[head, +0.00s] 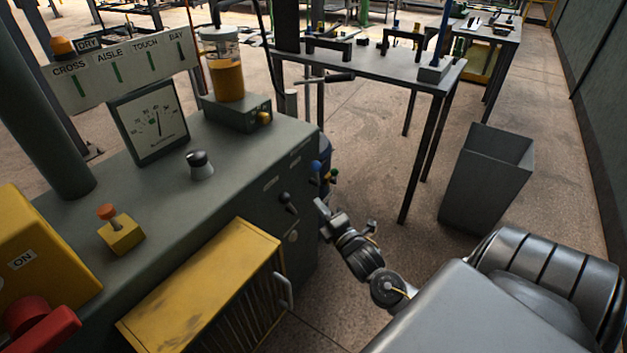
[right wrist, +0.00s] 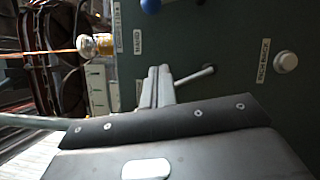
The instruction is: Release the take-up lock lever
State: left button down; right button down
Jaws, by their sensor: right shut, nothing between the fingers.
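The lock lever is probably the short grey rod with a rounded end (right wrist: 196,76) on the dark green panel in the right wrist view; its label cannot be read for certain. My right gripper (right wrist: 160,72) is shut and empty, its fingertips close beside this rod near the panel; whether they touch cannot be told. In the head view my right gripper (head: 321,206) is at the right end of the machine cabinet (head: 225,160), and the rod is not clearly seen there. My left gripper is not in view.
A pale round knob (right wrist: 286,62) and a blue knob (right wrist: 151,5) flank the rod on the panel. In the head view, black-knobbed levers (head: 285,197) sit on the cabinet front, near a yellow grated box (head: 205,280). A grey bin (head: 487,180) and a bench (head: 375,68) stand to the right.

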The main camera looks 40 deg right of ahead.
jog(key=w, duration=0.3)
jog(key=w+d, duration=0.1)
jog(key=w, duration=0.5)
jog(key=shift+d+r+b, duration=0.15)
jog(key=shift+r+b, duration=0.2)
jog(key=d, duration=0.2)
jog(key=w, duration=0.1)
jog(key=shift+d+r, duration=0.3)
jog(key=shift+d, duration=0.1)
jog(key=shift+d+r, duration=0.15)
jog(key=shift+d, duration=0.45)
